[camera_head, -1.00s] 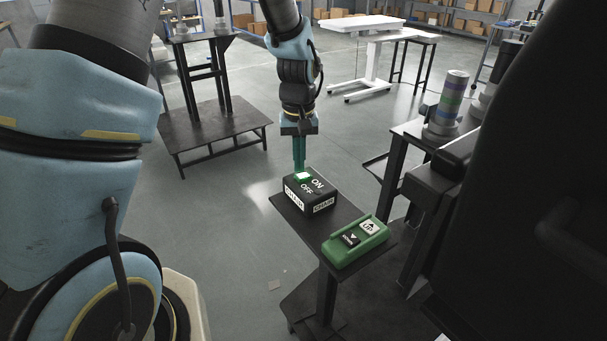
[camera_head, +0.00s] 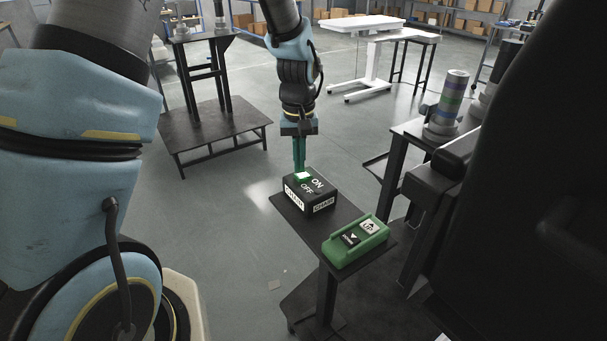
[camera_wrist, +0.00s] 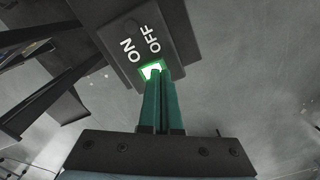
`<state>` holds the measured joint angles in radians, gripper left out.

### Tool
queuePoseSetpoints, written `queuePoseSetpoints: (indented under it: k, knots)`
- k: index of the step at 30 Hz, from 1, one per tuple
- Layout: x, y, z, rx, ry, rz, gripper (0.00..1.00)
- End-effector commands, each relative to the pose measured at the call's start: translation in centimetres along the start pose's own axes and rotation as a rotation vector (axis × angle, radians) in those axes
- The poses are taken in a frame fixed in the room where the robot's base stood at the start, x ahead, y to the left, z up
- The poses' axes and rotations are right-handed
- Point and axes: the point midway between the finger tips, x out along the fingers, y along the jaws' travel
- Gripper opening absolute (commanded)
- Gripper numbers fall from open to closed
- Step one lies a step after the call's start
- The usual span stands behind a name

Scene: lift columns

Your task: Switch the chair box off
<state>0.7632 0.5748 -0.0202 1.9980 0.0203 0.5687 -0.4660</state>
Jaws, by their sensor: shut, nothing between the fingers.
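The chair box (camera_head: 312,197) is a black box with white CHAIR labels on its sides and ON and OFF on its top. It stands at the far end of a narrow dark shelf (camera_head: 290,208). A lit green switch (camera_head: 303,177) is on its top, and it also shows in the wrist view (camera_wrist: 151,69). My gripper (camera_head: 299,168) has green fingers, shut with nothing between them, pointing down at the switch. In the wrist view the fingertips (camera_wrist: 158,72) overlap the switch's lower edge. I cannot tell whether they touch it.
A green control box (camera_head: 356,243) with UP and DOWN buttons lies on the same shelf, nearer me. A dark bench (camera_head: 420,135) with a striped cylinder (camera_head: 449,103) stands to the right.

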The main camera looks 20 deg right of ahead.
Motion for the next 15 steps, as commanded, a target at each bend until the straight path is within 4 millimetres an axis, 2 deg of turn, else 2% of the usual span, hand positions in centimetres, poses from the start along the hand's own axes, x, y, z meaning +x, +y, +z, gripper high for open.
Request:
queuePoseSetpoints:
  k: [15]
  knots:
    - [0.82,0.00,0.01,0.000,0.000,0.000,0.00]
